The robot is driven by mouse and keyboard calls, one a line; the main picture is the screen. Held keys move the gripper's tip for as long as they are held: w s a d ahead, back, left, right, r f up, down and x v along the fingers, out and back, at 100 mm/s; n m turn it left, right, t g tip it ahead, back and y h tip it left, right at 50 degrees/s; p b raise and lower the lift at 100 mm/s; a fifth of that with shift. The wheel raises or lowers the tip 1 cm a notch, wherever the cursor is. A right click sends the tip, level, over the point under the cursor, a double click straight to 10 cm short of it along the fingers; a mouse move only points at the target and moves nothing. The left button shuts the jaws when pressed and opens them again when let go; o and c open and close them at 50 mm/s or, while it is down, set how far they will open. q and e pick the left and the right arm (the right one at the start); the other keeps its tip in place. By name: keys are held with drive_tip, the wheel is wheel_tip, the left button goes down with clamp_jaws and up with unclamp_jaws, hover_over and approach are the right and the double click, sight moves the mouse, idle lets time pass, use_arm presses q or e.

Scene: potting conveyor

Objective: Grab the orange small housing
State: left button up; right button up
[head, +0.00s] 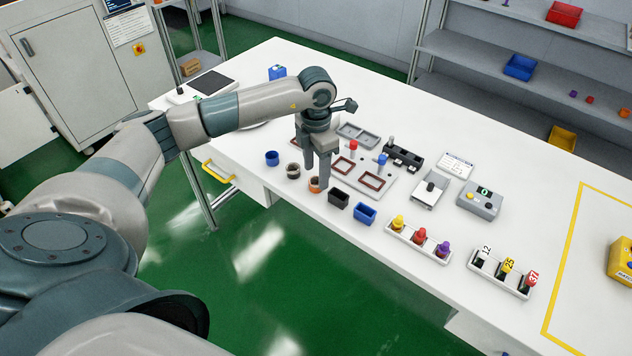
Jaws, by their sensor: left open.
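The orange small housing (314,185) stands on the white table near its front edge, in a row of small housings. My left gripper (317,175) points down over it with its jaws open. One finger comes down at the housing's right side and hides part of it. The other finger is behind or to the left. I cannot tell whether either finger touches the housing. My right gripper is not in view.
A brown-grey round housing (293,170) and a blue round one (272,158) stand to the left. A black box housing (339,198) and a blue box housing (365,213) stand close on the right.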

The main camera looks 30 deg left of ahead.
use_arm(q)
drive_tip(key=shift+f+p, duration=0.35)
drive_tip(key=shift+f, duration=1.05)
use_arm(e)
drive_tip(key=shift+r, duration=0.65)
use_arm(q)
drive_tip(key=c, duration=1.1)
drive_tip(key=shift+r, duration=0.15)
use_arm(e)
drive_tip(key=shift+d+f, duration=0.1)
